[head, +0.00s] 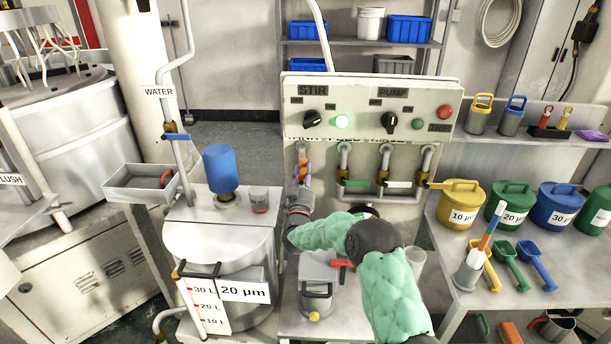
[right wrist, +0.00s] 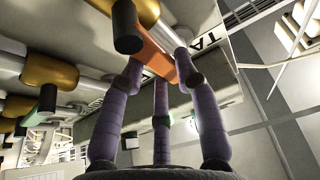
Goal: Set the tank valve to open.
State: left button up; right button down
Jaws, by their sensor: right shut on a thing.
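The tank valve's orange handle (head: 303,170) is on the leftmost pipe under the control panel. It hangs downward, roughly in line with its pipe. The handle also shows in the right wrist view (right wrist: 156,52), with a dark knob at one end and a partly hidden label starting "TA" beside it. My right gripper (head: 299,187) has its purple fingers on this handle; in the right wrist view the gripper (right wrist: 157,76) is shut on it from both sides. My left gripper is not in view.
Green (head: 356,183), white (head: 398,184) and yellow (head: 440,185) handles point sideways on neighbouring pipes. The panel (head: 365,101) with STIR and PUMP knobs is above. A steel vessel (head: 218,245) stands left; the right shelf holds coloured cans and scoops.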

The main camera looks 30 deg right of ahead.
jog(key=shift+f, duration=0.1)
dwell(0.4)
jog(key=c, duration=0.9)
grip_release()
jog(key=v, duration=1.2)
